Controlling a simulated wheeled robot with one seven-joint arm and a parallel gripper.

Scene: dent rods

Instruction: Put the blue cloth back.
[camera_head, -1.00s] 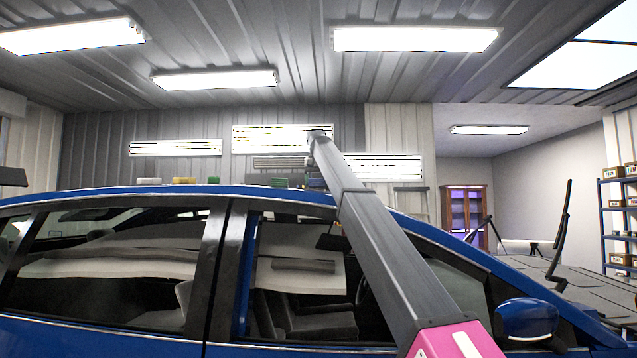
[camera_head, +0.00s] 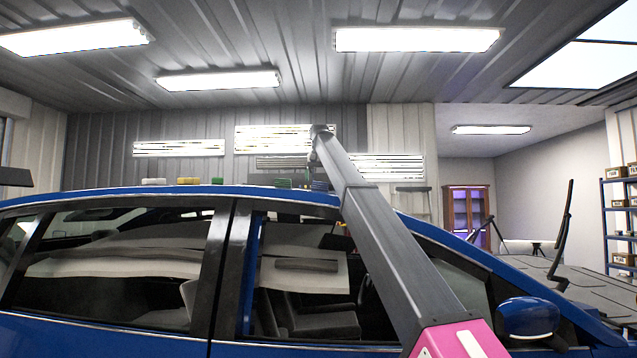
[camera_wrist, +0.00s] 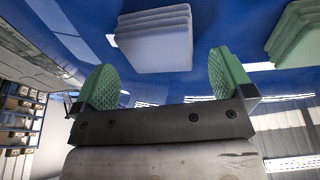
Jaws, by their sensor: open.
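A folded, stacked-looking blue-grey cloth (camera_wrist: 155,42) lies on the glossy blue car roof in the wrist view. In the head view a small blue cloth (camera_head: 320,186) shows at the roof's edge, just under the end of my arm. My gripper (camera_wrist: 162,62) is open, with its two green ribbed finger pads spread wide. The cloth lies ahead of the pads, roughly between them in the picture, and nothing is held. In the head view my gripper is small and partly hidden by my arm.
A green cloth (camera_wrist: 294,38) lies on the roof to the right in the wrist view. White (camera_head: 153,181), yellow (camera_head: 187,181) and green (camera_head: 283,183) cloths stand along the roof in the head view. The blue car (camera_head: 110,331) fills the foreground. Shelves (camera_head: 620,215) stand far right.

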